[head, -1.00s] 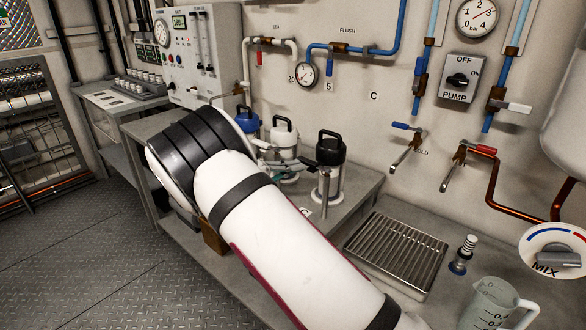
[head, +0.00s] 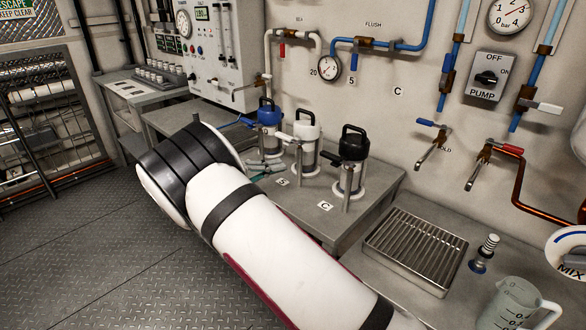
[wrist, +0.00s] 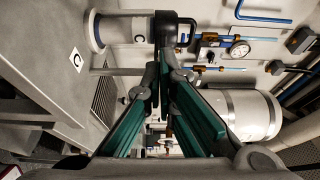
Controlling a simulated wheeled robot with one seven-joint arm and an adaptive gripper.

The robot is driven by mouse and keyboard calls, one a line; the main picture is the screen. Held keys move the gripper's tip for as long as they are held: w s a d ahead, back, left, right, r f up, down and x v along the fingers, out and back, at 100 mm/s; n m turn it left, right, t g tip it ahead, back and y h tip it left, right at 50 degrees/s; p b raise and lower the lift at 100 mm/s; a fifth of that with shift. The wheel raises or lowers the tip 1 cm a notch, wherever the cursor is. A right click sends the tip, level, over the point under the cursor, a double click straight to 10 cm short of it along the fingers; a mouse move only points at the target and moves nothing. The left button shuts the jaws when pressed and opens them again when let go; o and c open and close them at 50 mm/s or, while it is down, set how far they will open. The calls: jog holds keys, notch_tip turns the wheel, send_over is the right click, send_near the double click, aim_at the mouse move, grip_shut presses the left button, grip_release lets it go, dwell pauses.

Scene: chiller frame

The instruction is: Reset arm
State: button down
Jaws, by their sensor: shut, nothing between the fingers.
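My white and black arm reaches over the bench from the lower right in the head view. My gripper is mostly hidden behind the arm there; only a bit of its teal finger (head: 262,168) shows beside the canisters. In the wrist view, the two green fingers of my gripper (wrist: 163,82) come together with nothing between them. A canister with a black lid and handle (head: 351,160) stands on the bench, with a C label in front. The black-handled canister (wrist: 128,30) also shows in the wrist view, close to the fingertips.
A white canister (head: 305,140) and a blue-topped canister (head: 269,125) stand in line on the bench. A metal drain rack (head: 415,243), a clear jug (head: 512,305) and wall taps (head: 432,145) are to the right. The floor (head: 90,255) at left is clear.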

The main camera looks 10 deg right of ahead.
jog(key=s+d+r+m+g+y+p, duration=0.2)
jog(key=s+d+r+m+y, duration=0.3)
jog(key=s+d+r+m, duration=0.3)
jog(key=s+d+r+m+g+y+p, duration=0.25)
jog(key=s+d+r+m+y, duration=0.35)
jog(key=s+m, duration=0.4)
jog(key=s+a+r+m+t+y+p, duration=0.1)
jog(key=s+r+m+y, duration=0.1)
jog(key=s+m, duration=0.5)
jog(key=s+a+r+m+t+y+p, duration=0.1)
jog(key=s+m+t+y, duration=0.1)
jog(key=s+m, duration=0.4)
jog(key=s+a+r+m+t+y+p, duration=0.1)
jog(key=s+m, duration=0.6)
jog(key=s, duration=0.7)
jog(key=shift+a+r+m+t+y, duration=0.3)
jog(key=shift+a+r+t+y, duration=0.05)
jog(key=shift+r+y, duration=0.5)
